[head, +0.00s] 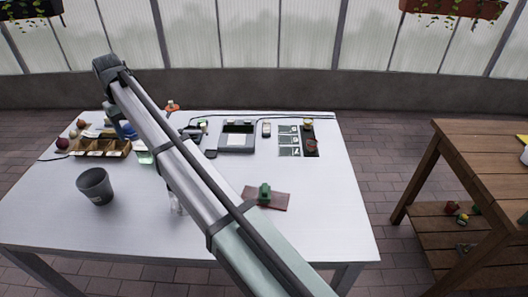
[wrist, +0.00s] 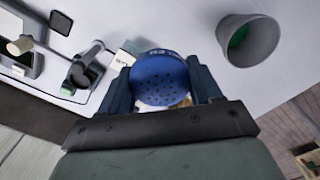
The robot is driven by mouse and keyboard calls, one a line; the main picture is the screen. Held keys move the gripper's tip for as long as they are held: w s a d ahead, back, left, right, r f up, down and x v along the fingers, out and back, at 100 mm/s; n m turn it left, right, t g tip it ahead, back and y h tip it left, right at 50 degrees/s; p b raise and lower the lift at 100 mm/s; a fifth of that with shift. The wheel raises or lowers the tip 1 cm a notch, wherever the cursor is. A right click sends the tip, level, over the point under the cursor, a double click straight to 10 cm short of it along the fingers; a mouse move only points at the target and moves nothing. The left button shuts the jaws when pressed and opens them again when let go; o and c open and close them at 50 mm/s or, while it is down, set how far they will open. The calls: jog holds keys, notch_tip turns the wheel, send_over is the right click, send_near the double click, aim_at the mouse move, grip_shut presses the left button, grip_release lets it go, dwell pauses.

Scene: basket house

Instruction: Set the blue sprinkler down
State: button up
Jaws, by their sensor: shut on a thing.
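The blue sprinkler (wrist: 160,78) shows in the wrist view as a round blue head with dark holes. My gripper (wrist: 161,88) is shut on it, with a dark finger on each side. In the head view a bit of blue (head: 128,130) shows beside my arm, at the back left of the white table (head: 320,220). My arm hides most of that spot. I cannot tell whether the sprinkler touches the table.
A grey pot (head: 95,187) stands at the table's front left. A divided wooden tray (head: 98,148) lies behind it. A scale-like device (head: 237,137) and a black-and-white tray (head: 298,140) stand at the back. A green object (head: 264,193) sits on a brown board. The front right is clear.

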notch_tip(320, 180, up, 3)
jog(key=shift+r, duration=0.1)
jog(key=w+d, duration=0.5)
jog(key=d, duration=0.9)
jog(key=w+d, duration=0.6)
jog(key=d, duration=0.8)
jog(key=w+d, duration=0.5)
jog(key=d, duration=0.9)
jog(key=shift+m, duration=0.3)
jog(key=shift+f, duration=10.75)
jog(key=o, duration=1)
jog(key=shift+f, duration=0.1)
jog(key=shift+o, duration=0.2)
